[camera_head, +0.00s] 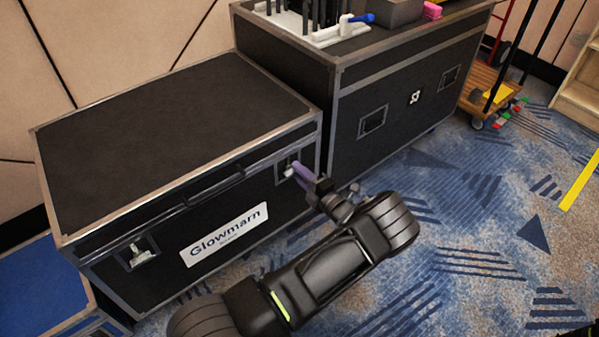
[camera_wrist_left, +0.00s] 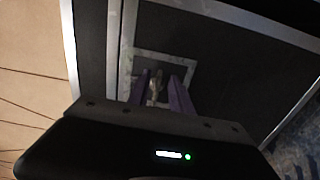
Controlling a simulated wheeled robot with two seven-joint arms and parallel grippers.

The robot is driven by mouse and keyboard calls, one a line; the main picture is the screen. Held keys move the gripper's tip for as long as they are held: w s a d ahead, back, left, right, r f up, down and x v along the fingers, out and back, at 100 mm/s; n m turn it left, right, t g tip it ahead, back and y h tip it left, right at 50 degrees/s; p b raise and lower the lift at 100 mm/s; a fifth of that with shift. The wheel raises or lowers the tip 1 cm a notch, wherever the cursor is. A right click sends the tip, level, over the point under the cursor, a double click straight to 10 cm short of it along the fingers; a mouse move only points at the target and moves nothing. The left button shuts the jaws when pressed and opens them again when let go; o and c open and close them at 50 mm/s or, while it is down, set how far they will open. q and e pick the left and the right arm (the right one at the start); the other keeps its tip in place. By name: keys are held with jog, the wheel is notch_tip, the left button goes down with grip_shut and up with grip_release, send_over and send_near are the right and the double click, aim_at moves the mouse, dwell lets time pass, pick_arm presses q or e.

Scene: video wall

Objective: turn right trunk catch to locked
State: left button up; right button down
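The black trunk (camera_head: 165,120) with a "Glowmarn" label stands closed against the wall. Its right catch (camera_head: 287,170) is a small metal piece in a recessed plate on the front, partly hidden by my gripper. My left gripper (camera_head: 301,174) reaches it with purple fingers. In the left wrist view the catch (camera_wrist_left: 157,86) sits between the two fingers (camera_wrist_left: 161,94), with a gap visible beside it, so the gripper looks open around it. The left catch (camera_head: 141,256) is on the other end of the front. My right gripper is not in view.
A taller black case (camera_head: 400,92) stands right of the trunk, with a white rack (camera_head: 322,36) and other items on top. A blue case (camera_head: 42,290) is at the lower left. A wooden cart (camera_head: 488,92) stands at the right. The patterned carpet (camera_head: 480,225) in front is clear.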

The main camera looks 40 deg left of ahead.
pick_arm(q)
jog(key=shift+d, duration=0.1)
jog(key=p+v, duration=0.1)
jog(key=v, duration=0.6)
jog(key=shift+d, duration=0.3)
jog(key=shift+s+r, duration=0.1)
